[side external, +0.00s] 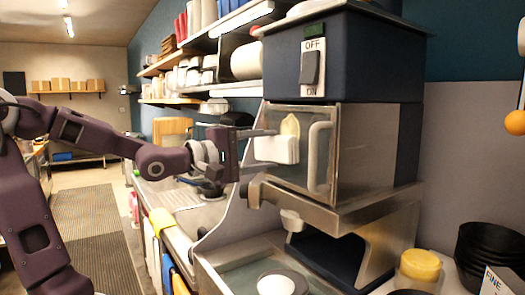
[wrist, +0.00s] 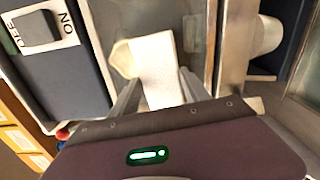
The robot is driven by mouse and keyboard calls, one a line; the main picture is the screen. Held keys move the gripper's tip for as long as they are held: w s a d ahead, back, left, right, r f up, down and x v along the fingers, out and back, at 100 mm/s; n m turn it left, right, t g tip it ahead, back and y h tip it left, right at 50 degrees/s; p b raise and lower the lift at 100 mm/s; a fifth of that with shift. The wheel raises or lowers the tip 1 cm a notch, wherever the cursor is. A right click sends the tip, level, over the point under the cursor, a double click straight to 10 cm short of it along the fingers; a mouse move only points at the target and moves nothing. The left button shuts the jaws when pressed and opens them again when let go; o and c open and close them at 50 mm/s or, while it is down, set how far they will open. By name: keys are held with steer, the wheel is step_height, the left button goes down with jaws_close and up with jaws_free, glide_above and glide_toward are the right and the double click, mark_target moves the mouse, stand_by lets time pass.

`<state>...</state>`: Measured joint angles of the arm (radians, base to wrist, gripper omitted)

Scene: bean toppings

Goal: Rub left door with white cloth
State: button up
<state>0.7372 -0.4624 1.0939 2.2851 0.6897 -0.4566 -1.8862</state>
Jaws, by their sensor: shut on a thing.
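The white cloth (side external: 277,149) is between the fingers of my gripper (side external: 262,144), at the left part of the machine's door (side external: 304,176). The door has a metal frame, a dull panel and a pale vertical handle (side external: 319,157) right of the cloth. In the wrist view the white cloth (wrist: 157,68) sticks out past the fingertips toward the door panel (wrist: 186,25). A pale yellow piece (side external: 290,126) shows just above the cloth; I cannot tell if it is part of it. The cloth looks close to the panel, but I cannot tell if it touches.
Above the door is a dark housing with an OFF/ON switch (side external: 310,68). A metal ledge (side external: 340,208) juts out below the door. A sink (side external: 245,262) is lower down. Black bowls (side external: 485,250) and a yellow-topped container (side external: 420,265) stand at the right.

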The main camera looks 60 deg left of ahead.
mark_target(279, 152)
steer(key=d, duration=0.3)
steer(key=shift+s+d, duration=0.1)
steer(key=shift+d, duration=1.9)
steer(key=shift+r, duration=0.85)
steer(key=shift+a+r, duration=0.1)
steer(key=shift+r, duration=0.05)
steer(key=shift+a, duration=3.6)
steer(key=shift+w+r, duration=0.2)
steer(key=shift+r, duration=0.7)
steer(key=shift+d, duration=3.75)
steer(key=shift+s, duration=2.9)
